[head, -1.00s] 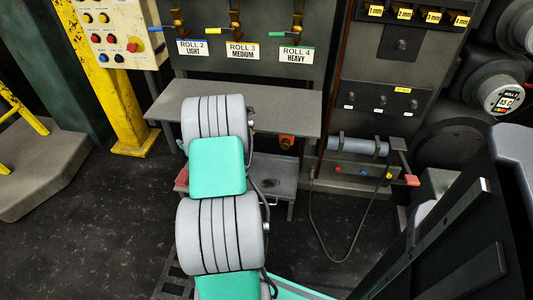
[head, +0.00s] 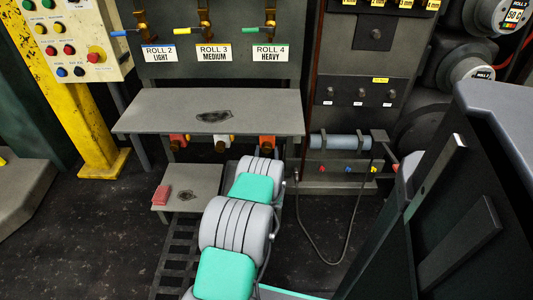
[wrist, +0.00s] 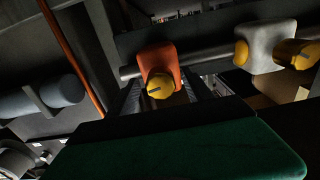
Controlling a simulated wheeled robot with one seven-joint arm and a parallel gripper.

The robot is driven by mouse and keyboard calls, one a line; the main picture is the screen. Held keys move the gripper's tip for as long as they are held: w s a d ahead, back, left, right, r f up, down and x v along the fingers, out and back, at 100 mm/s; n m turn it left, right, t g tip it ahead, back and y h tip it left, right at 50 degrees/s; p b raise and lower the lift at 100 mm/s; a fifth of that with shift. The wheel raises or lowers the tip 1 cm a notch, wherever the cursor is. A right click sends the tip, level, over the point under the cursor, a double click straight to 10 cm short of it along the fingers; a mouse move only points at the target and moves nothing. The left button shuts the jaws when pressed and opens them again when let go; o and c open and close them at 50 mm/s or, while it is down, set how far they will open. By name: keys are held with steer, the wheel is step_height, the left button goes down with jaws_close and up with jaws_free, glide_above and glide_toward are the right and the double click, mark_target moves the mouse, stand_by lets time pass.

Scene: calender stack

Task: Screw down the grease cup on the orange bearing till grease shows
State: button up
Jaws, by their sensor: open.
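The orange bearing (head: 267,142) sits under the grey shelf, the right one of three, in the head view. In the wrist view the orange bearing (wrist: 155,58) is at upper centre, with its yellow grease cup (wrist: 160,87) facing me; a dark mark crosses the cup. I cannot make out any grease there. My gripper (wrist: 165,116) shows as a dark shape along the bottom of the wrist view, behind a dark green pad. It is open and apart from the cup. In the head view my arm hides it.
A white bearing (head: 222,143) and a red bearing (head: 178,141) are left of the orange one. The grey shelf (head: 150,118) overhangs them. A low platform (head: 208,178) bears a red block (head: 161,195). A blue-grey roller (head: 340,142) and a hanging cable are at right.

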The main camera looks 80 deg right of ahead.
steer(key=shift+d, duration=0.1)
steer(key=shift+c, duration=0.5)
jaws_close()
